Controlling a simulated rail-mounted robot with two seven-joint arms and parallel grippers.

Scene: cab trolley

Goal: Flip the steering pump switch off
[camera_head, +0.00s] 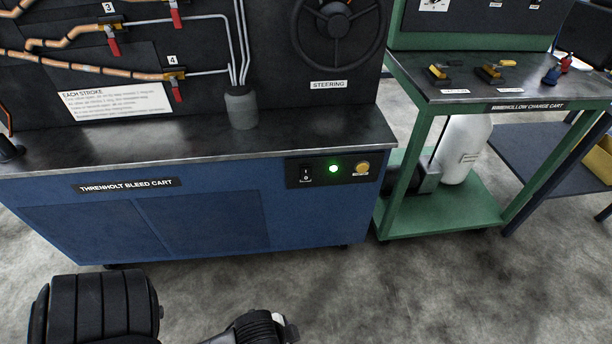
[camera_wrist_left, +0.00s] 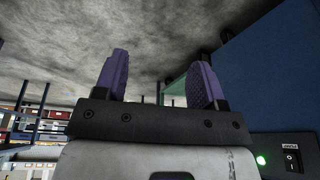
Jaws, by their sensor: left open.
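The pump switch (camera_head: 306,174) is a small black rocker on a dark panel at the right end of the blue bleed cart's front. A lit green lamp (camera_head: 333,168) is just right of it, then a yellow button (camera_head: 362,168). In the left wrist view, which looks upside down, the switch (camera_wrist_left: 292,160) and lit lamp (camera_wrist_left: 261,160) show at the lower right. I cannot tell which side of the rocker is pressed. My left gripper (camera_wrist_left: 157,78) has its two purple fingers apart and empty, away from the switch. My right gripper is not in view.
The bleed cart's metal top (camera_head: 200,148) overhangs the panel, with a grey reservoir (camera_head: 241,107) on it. A steering wheel (camera_head: 337,25) is mounted above. A green cart (camera_head: 440,218) with a white tank (camera_head: 465,150) stands at right. The floor before the panel looks clear.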

